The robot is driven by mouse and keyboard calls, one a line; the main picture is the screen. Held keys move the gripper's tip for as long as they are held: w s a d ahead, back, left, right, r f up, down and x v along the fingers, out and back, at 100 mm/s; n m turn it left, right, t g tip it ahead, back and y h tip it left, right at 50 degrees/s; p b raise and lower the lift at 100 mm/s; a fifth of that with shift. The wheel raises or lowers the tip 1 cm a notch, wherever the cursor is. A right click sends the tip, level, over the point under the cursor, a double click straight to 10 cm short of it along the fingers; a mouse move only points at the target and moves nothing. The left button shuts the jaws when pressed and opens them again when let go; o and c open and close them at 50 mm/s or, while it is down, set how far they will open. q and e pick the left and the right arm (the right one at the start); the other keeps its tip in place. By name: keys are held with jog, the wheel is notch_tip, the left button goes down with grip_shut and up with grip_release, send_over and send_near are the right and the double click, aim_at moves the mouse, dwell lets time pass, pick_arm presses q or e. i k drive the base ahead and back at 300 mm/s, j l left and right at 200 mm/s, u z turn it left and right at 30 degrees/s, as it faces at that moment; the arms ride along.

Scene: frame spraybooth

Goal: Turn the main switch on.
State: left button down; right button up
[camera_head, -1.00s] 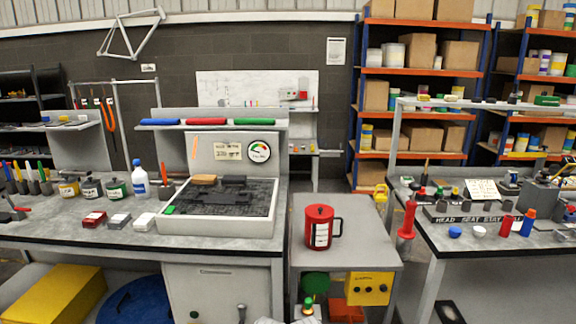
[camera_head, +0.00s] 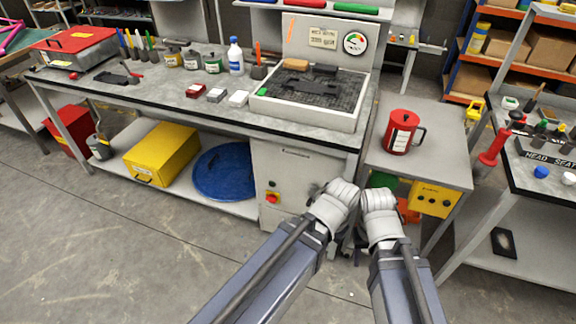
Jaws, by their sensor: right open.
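My right gripper (camera_head: 377,199) is beside the left one, farther from the switch. It is open and I see nothing in it. The left gripper's fingers are seen from behind, so its opening is hidden.
A blue round lid (camera_head: 225,172) and a yellow box (camera_head: 161,154) are on the lower shelf. The floor in front is clear.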

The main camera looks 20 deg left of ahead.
aim_at(272, 199)
jog(key=z, duration=0.4)
jog(key=j+z, duration=0.95)
jog(key=j, duration=0.45)
jog(key=k+j+z, duration=0.15)
jog(key=j, duration=0.7)
jog(key=k+j+z, duration=0.1)
jog(key=j, duration=0.35)
jog(key=k+j, duration=0.15)
jog(key=j, duration=0.3)
jog(key=k+j+z, duration=0.15)
jog(key=j, duration=0.25)
jog(key=k+j, duration=0.1)
jog(key=j, duration=0.35)
jog(key=z, duration=0.05)
